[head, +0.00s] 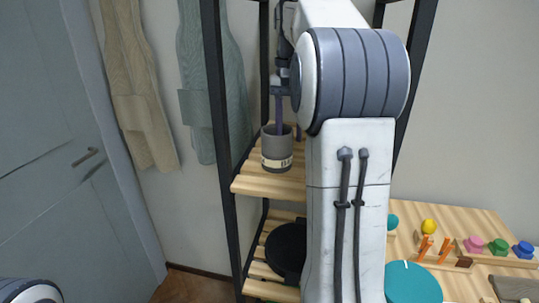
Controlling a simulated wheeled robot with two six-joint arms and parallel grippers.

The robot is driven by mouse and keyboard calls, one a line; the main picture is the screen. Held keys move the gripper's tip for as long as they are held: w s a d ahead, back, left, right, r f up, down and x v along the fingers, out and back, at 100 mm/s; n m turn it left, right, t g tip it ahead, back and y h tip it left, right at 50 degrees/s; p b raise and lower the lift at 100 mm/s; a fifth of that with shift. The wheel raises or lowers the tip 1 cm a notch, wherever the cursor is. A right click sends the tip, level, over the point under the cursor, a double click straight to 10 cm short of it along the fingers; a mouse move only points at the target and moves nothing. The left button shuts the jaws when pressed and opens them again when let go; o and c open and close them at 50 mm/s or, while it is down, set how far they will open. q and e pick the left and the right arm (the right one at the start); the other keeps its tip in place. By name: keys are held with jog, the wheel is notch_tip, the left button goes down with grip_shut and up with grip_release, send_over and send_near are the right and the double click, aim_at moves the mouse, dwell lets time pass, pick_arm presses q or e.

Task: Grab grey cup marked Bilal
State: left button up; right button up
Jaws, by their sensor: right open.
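A grey cup (269,147) with a cream label band stands upright on a slatted wooden shelf (262,185). Dark letters starting with "B" show on the label; the rest is too small to read surely. My right gripper (280,128) points down at the cup from above, with a dark finger reaching to the cup's mouth. It is open; I cannot tell whether a finger is inside the cup or touches it. My right arm covers the shelf to the right of the cup. My left gripper is out of view.
Black posts (217,95) frame the shelf. A black round thing (287,247) lies on the lower shelf. At right, a wooden table (465,215) holds a teal disc (411,284) and coloured knobs (474,244). Aprons (138,85) hang beside a blue-grey door (60,150).

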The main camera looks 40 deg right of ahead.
aim_at(290, 166)
jog(key=f, duration=0.6)
jog(key=shift+s+d+f, duration=0.2)
jog(key=shift+d, duration=0.05)
grip_shut()
dwell(1.2)
